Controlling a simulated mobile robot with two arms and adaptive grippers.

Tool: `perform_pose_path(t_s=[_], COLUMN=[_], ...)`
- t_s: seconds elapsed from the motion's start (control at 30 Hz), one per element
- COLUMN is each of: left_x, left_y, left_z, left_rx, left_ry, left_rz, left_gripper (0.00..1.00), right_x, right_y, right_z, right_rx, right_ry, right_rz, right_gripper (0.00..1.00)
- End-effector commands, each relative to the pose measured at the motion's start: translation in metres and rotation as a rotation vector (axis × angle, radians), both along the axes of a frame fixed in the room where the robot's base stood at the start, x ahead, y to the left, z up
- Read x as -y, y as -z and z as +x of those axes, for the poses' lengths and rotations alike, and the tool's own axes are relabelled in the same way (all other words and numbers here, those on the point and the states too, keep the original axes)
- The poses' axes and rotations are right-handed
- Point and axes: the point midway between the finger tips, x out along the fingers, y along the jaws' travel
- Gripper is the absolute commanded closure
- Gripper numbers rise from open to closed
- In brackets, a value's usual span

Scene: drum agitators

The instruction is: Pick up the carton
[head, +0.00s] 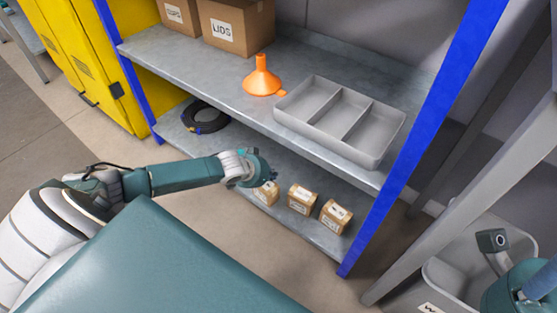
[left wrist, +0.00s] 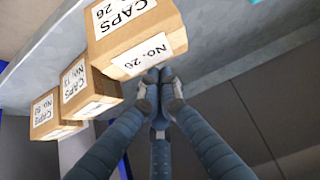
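Three small brown cartons with white labels stand in a row on the lower shelf: a left one (head: 267,194), a middle one (head: 302,199) and a right one (head: 335,216). My left gripper (head: 274,177) is at the left carton and partly hides it. The right gripper is not seen.
The upper shelf (head: 190,65) overhangs, holding a grey divided tray (head: 340,119), an orange funnel (head: 262,80) and a LIDS box (head: 238,25). A black cable coil (head: 205,117) lies left on the lower shelf. A blue post (head: 410,140) stands right.

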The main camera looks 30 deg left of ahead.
Motion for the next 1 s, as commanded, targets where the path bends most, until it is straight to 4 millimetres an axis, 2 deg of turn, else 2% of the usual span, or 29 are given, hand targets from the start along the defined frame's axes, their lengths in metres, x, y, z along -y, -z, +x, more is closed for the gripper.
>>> perform_pose_path(t_s=[0.03,0.2,0.67,0.83,1.0], left_x=[-0.001,-0.001,-0.002,-0.003,-0.005], left_y=[-0.005,-0.002,0.0,-0.011,-0.035], left_z=[-0.007,-0.018,-0.02,-0.03,-0.049], left_rx=[-0.005,-0.002,-0.003,-0.003,-0.003], left_ry=[-0.002,-0.001,0.0,0.001,0.003], left_rz=[-0.001,0.0,0.002,0.001,0.004], left_gripper=[1.0,1.0,1.0,1.0,1.0], right_x=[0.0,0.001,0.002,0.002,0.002], right_y=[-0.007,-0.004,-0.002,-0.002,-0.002], right_z=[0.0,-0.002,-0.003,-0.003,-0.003], right_rx=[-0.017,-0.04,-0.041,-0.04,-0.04], right_ry=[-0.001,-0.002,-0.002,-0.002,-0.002], right_rz=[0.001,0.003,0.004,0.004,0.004], right_gripper=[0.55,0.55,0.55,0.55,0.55])
